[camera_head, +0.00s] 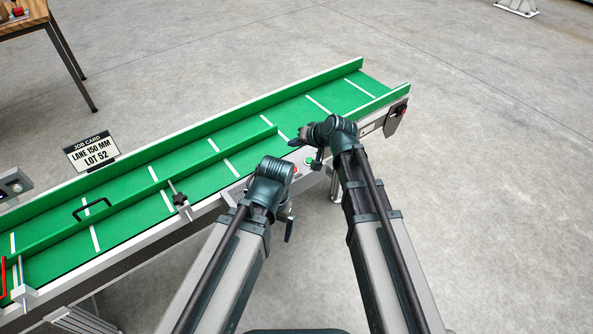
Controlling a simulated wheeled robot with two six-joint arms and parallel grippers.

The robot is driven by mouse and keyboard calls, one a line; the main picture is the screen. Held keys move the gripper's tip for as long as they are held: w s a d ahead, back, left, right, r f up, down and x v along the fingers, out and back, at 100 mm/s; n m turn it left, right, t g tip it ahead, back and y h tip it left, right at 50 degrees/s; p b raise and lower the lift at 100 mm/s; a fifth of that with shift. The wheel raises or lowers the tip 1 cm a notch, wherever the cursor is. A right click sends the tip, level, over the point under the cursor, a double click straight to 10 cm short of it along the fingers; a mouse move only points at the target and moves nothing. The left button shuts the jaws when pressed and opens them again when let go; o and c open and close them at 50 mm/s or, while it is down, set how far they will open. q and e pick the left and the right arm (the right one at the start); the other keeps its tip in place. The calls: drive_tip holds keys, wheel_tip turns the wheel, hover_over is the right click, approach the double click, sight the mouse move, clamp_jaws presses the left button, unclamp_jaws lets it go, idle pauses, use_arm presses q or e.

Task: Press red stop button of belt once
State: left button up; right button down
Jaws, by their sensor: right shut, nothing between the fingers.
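The green conveyor belt (190,178) runs diagonally across the view. On its near side rail is a small button panel, partly hidden by my arms. A green button (310,161) shows there, and a small patch of red (295,168), likely the red stop button, shows just left of it beside my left wrist. My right gripper (295,142) is shut and empty, above the belt's near edge and a little beyond the buttons. My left gripper (288,229) is small and dark below its wrist, on the near side of the belt; its fingers are not clear.
A job card (92,152) reading "LANE 150 MM LOT 52" stands at the belt's far side. A red frame (4,278) is at the left edge. A wooden table (25,18) stands upper left. Floor at right is clear.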

sight(295, 171)
drive_tip(key=shift+f, duration=0.1)
wheel_tip(295, 171, down, 9)
drive_tip(key=b, duration=0.9)
idle(1.8)
drive_tip(key=shift+f+b, duration=0.25)
drive_tip(key=shift+b, duration=0.1)
drive_tip(key=shift+f+b, duration=0.45)
idle(0.6)
drive_tip(key=shift+r, duration=0.1)
drive_tip(key=shift+r+p, duration=0.8)
drive_tip(key=shift+p, duration=0.1)
drive_tip(key=shift+r, duration=0.1)
